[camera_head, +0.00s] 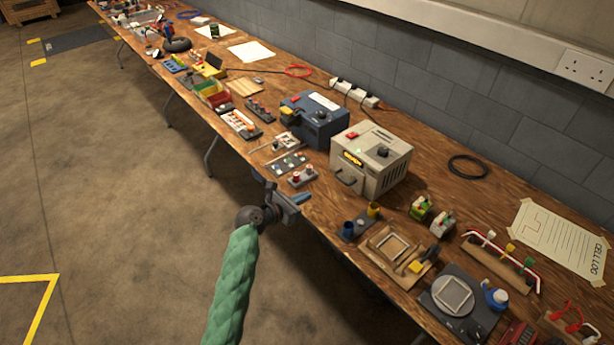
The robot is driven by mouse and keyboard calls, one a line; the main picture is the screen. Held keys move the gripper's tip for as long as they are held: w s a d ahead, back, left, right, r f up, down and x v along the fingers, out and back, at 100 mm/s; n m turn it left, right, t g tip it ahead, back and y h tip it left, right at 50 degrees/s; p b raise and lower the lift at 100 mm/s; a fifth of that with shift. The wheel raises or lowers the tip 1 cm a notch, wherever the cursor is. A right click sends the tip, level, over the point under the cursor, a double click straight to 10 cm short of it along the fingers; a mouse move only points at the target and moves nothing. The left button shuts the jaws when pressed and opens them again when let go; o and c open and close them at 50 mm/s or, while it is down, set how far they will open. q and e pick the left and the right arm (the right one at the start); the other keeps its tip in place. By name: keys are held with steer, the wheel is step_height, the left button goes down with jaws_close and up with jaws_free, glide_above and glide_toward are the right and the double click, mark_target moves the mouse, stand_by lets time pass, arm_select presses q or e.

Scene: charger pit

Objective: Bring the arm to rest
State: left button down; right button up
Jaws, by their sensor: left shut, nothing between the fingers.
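My left arm, in a green sleeve, reaches up from the bottom middle of the head view. Its left gripper (298,199) is shut and empty. It appears at the front edge of the long wooden workbench (440,200), just below a small block with red and white knobs (301,176). I cannot tell how high it is above the bench top, and I see no contact with anything. My right gripper is not in view.
A beige power box (371,160) and a dark blue box (315,118) stand behind the gripper. A wooden fixture (390,250) and a grey round plate (455,295) lie to the right. Small parts crowd the bench. The concrete floor (110,200) at left is clear.

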arm_select(q)
steer(key=s+a+f+m+g+y, duration=0.1)
steer(key=s+a+f+m+y, duration=0.3)
steer(key=f+m, duration=0.45)
steer(key=s+a+f+m+g+y, duration=0.1)
steer(key=s+a+f+m+y, duration=0.1)
steer(key=a+f+m, duration=0.45)
steer(key=s+a+f+m+g+y, duration=0.1)
steer(key=s+a+f+m+y, duration=0.25)
steer(key=f+m, duration=0.7)
steer(key=s+a+f+g, duration=0.1)
steer(key=s+f, duration=0.4)
steer(key=s, duration=0.6)
steer(key=s+a+f+m+g+y, duration=0.1)
steer(key=s+a+f, duration=0.3)
steer(key=s, duration=0.8)
steer(key=s+a+f+m+g+y, duration=0.1)
steer(key=s+a+f+g, duration=0.1)
steer(key=s+f, duration=0.6)
steer(key=s+g, duration=0.1)
steer(key=s, duration=0.3)
steer(key=shift+a+f, duration=0.2)
steer(key=shift+a, duration=0.1)
